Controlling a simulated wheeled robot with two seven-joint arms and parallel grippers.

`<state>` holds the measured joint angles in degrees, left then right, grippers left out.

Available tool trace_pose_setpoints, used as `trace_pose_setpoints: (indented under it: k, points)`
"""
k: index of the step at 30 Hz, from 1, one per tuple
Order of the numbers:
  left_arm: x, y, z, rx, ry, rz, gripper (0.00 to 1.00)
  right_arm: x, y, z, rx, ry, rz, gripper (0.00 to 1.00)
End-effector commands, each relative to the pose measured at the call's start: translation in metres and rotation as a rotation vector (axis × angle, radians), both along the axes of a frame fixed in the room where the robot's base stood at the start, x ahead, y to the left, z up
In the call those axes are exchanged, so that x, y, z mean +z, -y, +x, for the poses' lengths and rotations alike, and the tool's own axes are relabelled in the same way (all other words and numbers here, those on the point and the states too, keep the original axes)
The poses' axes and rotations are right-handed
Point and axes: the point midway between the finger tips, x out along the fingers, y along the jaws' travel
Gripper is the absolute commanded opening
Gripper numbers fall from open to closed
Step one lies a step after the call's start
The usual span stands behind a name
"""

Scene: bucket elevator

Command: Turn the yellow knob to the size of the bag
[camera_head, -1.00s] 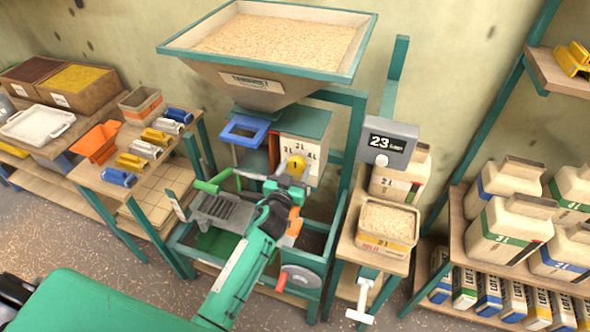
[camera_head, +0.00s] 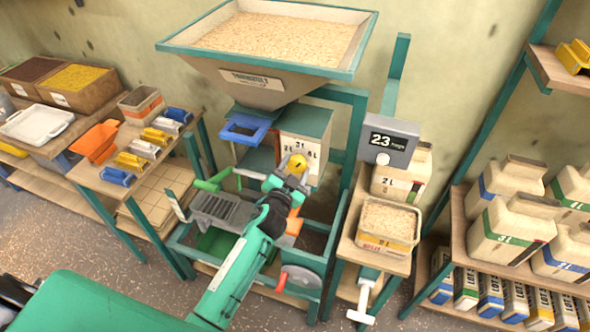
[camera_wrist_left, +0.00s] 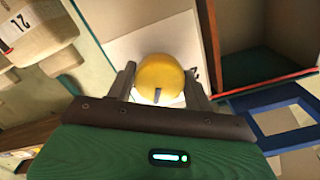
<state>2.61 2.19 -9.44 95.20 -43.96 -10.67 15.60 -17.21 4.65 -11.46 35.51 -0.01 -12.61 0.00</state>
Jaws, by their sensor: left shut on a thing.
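The round yellow knob (camera_head: 298,164) sits on the white front panel (camera_head: 301,148) of a green-topped box under the hopper. Volume markings in litres are printed around it, partly covered and too small to read surely. My left gripper (camera_head: 293,175) is shut on the knob, reaching it from below. In the left wrist view the knob (camera_wrist_left: 160,76) lies between the two fingers, with a small grey pointer at its lower edge. My right gripper is out of view.
A hopper of grain (camera_head: 262,85) hangs above the box, with a blue frame (camera_head: 245,130) left of the panel. A grey display (camera_head: 388,142) reading 23 stands at right. A green-handled grate (camera_head: 222,208) lies lower left. Shelves of jugs (camera_head: 505,235) fill the right.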

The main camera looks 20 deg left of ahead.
Motion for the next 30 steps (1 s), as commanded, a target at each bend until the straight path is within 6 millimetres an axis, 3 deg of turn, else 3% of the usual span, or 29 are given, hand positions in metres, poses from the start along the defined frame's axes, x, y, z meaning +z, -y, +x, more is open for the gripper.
trace_pose_setpoints:
  k: [15,30]
  points:
    - [-0.001,-0.0001,-0.0004,-0.001,0.012,0.407,0.29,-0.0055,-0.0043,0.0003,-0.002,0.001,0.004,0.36]
    - [-0.0007,-0.0006,-0.0005,-0.002,0.016,0.532,0.29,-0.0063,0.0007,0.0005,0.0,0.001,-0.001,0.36]
